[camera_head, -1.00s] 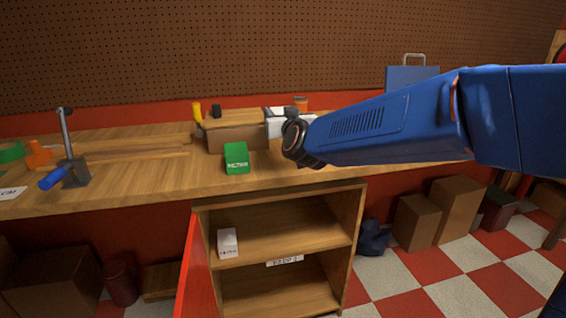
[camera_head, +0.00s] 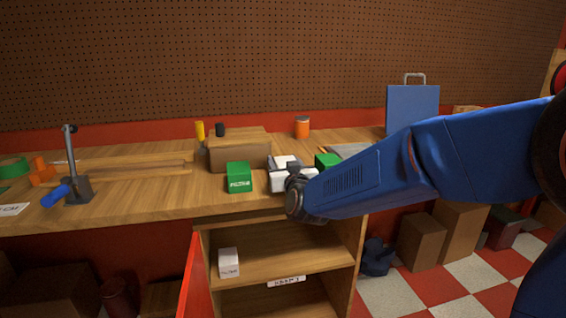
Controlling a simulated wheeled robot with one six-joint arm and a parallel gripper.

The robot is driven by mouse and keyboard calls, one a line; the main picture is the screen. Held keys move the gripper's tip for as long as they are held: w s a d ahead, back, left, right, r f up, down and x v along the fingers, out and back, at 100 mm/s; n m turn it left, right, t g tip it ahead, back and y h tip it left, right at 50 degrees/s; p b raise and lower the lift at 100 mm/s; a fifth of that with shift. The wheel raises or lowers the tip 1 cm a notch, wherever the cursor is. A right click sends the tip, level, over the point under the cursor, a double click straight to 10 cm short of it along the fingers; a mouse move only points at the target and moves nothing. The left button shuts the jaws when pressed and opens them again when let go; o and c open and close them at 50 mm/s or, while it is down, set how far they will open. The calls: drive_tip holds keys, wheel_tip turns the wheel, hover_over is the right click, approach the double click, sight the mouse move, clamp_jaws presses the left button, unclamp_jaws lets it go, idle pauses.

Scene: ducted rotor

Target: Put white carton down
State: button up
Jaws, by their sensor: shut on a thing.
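A white carton (camera_head: 277,185) is at the bench top, just right of a green carton (camera_head: 239,178). My gripper (camera_head: 284,168) is shut on it from above, and my wrist covers its right side. The carton looks upright and low over the wooden bench (camera_head: 130,204); I cannot tell whether its base touches the wood. A second white carton (camera_head: 229,263) stands upright on the upper shelf of the open cabinet below.
Another green carton (camera_head: 327,160) stands close behind my wrist. A brown box (camera_head: 240,152) is behind the held carton, and an orange-lidded can (camera_head: 302,128) is farther back. A lever tool (camera_head: 73,180) stands at left. The bench front between it and the green carton is clear.

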drive_tip(key=o, duration=1.2)
drive_tip(key=shift+f, duration=0.1)
drive_tip(key=v, duration=1.7)
drive_tip(key=shift+s+d+f, duration=0.15)
drive_tip(key=shift+s+f, duration=0.05)
drive_tip(key=s+d+f+g+h, duration=0.1)
drive_tip(key=s+d+f+g, duration=0.2)
drive_tip(key=s+d, duration=0.2)
drive_tip(key=s+d+f+m+g+h, duration=0.1)
drive_tip(key=s+d+f+g, duration=0.2)
drive_tip(key=s+d, duration=0.3)
drive_tip(key=s+d+f+g+h, duration=0.1)
drive_tip(key=s+d+f+g, duration=0.3)
drive_tip(key=d, duration=0.7)
drive_tip(key=shift+s+d+f, duration=0.1)
drive_tip(key=shift+s, duration=0.75)
drive_tip(key=shift+o, duration=0.2)
drive_tip(key=s+d+f+m+g+h, duration=0.2)
drive_tip(key=s+d, duration=0.4)
drive_tip(key=s, duration=0.2)
drive_tip(key=shift+s+f+g, duration=0.15)
drive_tip(key=shift+s+g, duration=0.15)
drive_tip(key=shift+s, duration=0.1)
